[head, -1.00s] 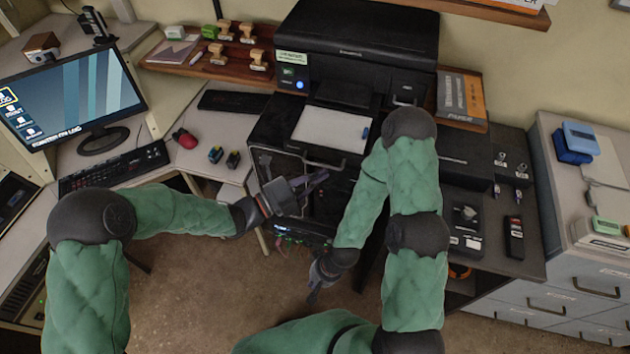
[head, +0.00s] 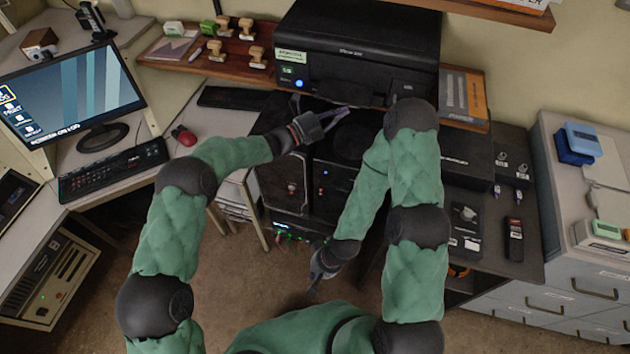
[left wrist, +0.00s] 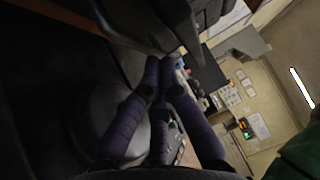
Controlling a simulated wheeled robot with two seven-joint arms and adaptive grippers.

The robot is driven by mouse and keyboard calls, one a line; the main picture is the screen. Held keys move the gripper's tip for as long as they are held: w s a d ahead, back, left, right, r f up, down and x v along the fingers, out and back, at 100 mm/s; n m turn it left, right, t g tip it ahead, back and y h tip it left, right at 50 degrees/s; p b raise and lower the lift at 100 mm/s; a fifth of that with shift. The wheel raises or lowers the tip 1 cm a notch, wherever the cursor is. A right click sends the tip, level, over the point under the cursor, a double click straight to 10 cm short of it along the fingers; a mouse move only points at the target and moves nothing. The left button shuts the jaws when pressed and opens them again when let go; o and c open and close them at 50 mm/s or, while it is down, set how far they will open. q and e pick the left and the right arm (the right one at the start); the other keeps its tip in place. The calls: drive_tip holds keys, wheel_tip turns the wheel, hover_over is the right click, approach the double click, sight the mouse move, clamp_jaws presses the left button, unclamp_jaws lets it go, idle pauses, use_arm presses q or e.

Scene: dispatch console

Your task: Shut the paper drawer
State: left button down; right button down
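The black printer (head: 362,45) stands at the back of the desk. Its paper drawer (head: 350,96) is pushed back under the printer body, and no white paper shows. My arm and gripper partly cover the front, so I cannot tell whether it is fully flush. My left gripper (head: 340,113) is just in front of the drawer, its purple fingers pointing towards it. In the left wrist view, its fingertips (left wrist: 163,66) are together with nothing seen between them. Contact with the drawer is unclear. My right gripper (head: 316,282) hangs low over the floor, its fingers too small to judge.
A monitor (head: 72,85), keyboard (head: 113,169) and red mouse (head: 185,136) are at the left. A stamp rack (head: 215,62) is left of the printer. An orange-grey box (head: 462,95) and black handset (head: 514,238) are at the right, beside a filing cabinet (head: 560,300).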

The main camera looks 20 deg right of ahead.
use_arm(q)
drive_tip(key=shift+w+d, duration=0.55)
drive_tip(key=shift+w, duration=0.2)
drive_tip(key=shift+r, duration=0.15)
use_arm(e)
drive_tip(key=shift+f, duration=0.15)
use_arm(q)
drive_tip(key=shift+a, duration=0.1)
